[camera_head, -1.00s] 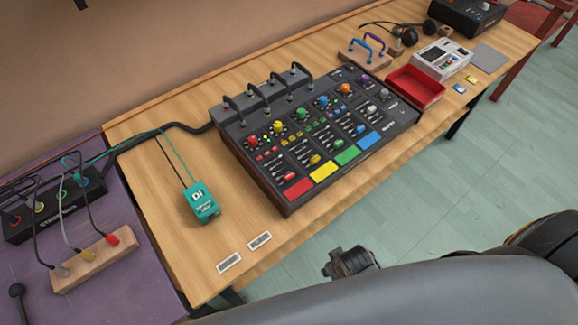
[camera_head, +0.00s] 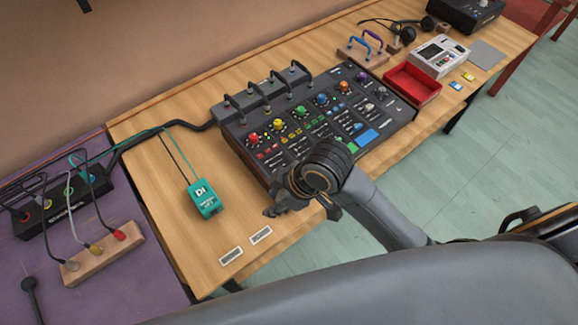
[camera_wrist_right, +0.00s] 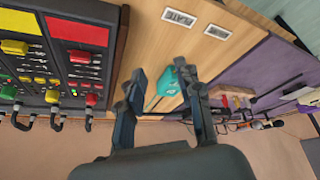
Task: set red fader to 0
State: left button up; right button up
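The black mixer (camera_head: 395,118) lies on the wooden table, with coloured knobs, faders and pads. The red fader (camera_wrist_right: 80,57) shows in the right wrist view, beside the red pad (camera_wrist_right: 77,30) at the left. In the head view my right arm and gripper hide it. My right gripper (camera_head: 288,203) is over the mixer's front left corner. In the wrist view its two fingers (camera_wrist_right: 164,78) are spread with nothing between them. My left gripper is not in view.
A teal DI box (camera_head: 204,198) stands left of the mixer, near two label plates (camera_head: 245,246). A red tray (camera_head: 412,84) is right of the mixer. Cables plug into the mixer's back. Bare wood lies around the DI box.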

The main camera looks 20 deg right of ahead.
jog(key=w+d+r+n+g+h, duration=0.35)
jog(key=w+d+r+n, duration=0.25)
jog(key=w+r+n, duration=0.3)
jog(key=shift+n+t+h, duration=0.25)
jog(key=shift+n+h, duration=0.1)
jog(key=shift+n, duration=0.35)
jog(key=f, duration=0.4)
jog(key=f+p, duration=0.1)
jog(key=f, duration=0.4)
jog(key=w+f+p, duration=0.1)
jog(key=f, duration=0.4)
jog(key=shift+d+f, duration=0.2)
jog(key=shift+d, duration=0.05)
jog(key=shift+c, duration=0.4)
grip_shut()
